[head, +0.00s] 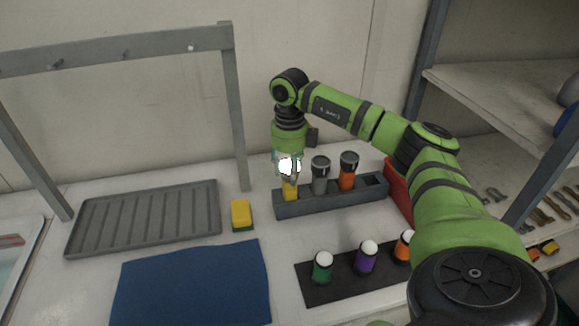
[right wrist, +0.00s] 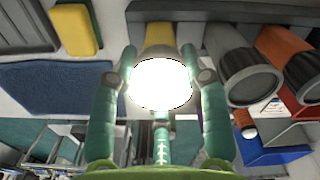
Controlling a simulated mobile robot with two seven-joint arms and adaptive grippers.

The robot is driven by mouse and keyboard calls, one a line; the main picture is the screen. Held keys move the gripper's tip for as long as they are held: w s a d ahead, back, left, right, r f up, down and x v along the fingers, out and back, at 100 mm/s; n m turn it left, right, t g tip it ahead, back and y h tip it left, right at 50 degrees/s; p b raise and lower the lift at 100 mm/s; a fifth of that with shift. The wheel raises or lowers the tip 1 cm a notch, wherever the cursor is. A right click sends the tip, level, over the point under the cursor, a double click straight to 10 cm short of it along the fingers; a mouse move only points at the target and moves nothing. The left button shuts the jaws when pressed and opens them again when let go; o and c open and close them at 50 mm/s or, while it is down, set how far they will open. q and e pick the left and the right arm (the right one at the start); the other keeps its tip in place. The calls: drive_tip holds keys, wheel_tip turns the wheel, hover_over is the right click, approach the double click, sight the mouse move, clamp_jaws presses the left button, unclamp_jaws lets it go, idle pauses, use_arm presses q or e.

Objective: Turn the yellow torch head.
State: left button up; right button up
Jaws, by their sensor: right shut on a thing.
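The yellow torch (head: 291,194) stands upright in the left end of a grey rack (head: 330,206), below my right gripper (head: 288,176). In the right wrist view its yellow body (right wrist: 160,34) shows behind its lit head (right wrist: 160,84), which glows bright white. My right gripper's green fingers lie on both sides of the torch head and are shut on it. The glare hides the exact contact. My left gripper is not in view.
A grey torch (head: 320,180) and an orange torch (head: 348,174) stand close right in the rack. A yellow sponge (head: 241,213), a ribbed grey tray (head: 145,217) and a blue cloth (head: 190,286) lie left. A black holder (head: 342,286) with several coloured items is in front.

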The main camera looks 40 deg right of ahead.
drive_tip(key=o, duration=1.2)
drive_tip(key=shift+c, duration=0.2)
wheel_tip(320, 180, up, 12)
idle(0.7)
